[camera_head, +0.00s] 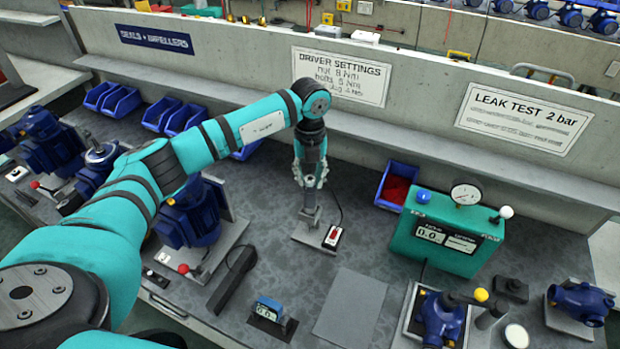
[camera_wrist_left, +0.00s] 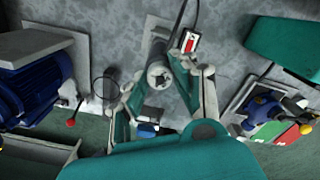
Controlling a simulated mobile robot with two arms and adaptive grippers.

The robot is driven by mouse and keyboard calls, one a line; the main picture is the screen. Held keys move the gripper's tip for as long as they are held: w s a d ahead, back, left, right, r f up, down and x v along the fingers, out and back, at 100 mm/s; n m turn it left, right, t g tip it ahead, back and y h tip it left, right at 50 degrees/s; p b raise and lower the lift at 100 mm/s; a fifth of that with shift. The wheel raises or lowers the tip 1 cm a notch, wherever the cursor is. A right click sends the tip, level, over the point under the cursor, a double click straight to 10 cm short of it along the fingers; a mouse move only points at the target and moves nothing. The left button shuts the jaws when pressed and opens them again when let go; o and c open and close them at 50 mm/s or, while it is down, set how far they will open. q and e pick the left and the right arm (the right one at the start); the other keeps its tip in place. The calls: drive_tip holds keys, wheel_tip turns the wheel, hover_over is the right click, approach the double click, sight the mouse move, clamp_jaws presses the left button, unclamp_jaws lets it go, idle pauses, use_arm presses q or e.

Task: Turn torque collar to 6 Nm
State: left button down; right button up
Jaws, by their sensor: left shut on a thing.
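My left gripper (camera_head: 310,179) points down at the bench, with its fingers closed around the upper part of a grey upright driver (camera_head: 311,213). In the left wrist view the round grey end of the driver (camera_wrist_left: 159,74) sits between the fingertips of this gripper (camera_wrist_left: 160,78). The driver stands on a light base plate (camera_head: 313,240). A small white box with a red display (camera_head: 333,236) lies on the plate's right side, and its reading is too small to tell. The collar's marks cannot be read, and the fingers hide part of it. My right gripper is not in view.
A driver settings sign (camera_head: 341,75) hangs behind, partly covered by my arm. A green leak tester (camera_head: 446,230) and a red-filled blue bin (camera_head: 396,186) stand right. A blue pump (camera_head: 190,215) stands left. A grey mat (camera_head: 350,308) lies bare in front.

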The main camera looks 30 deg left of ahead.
sight(310, 179)
use_arm(q)
drive_tip(key=m+b, duration=0.2)
drive_tip(key=m, duration=0.2)
drive_tip(key=shift+f+m+b, duration=0.1)
drive_tip(key=shift+m+b, duration=0.75)
drive_tip(key=shift+m, duration=0.75)
drive_tip(key=c, duration=1)
unclamp_jaws()
drive_tip(key=shift+c, duration=0.2)
drive_tip(key=shift+r, duration=0.25)
wheel_tip(310, 179, up, 12)
drive_tip(key=shift+f, duration=0.1)
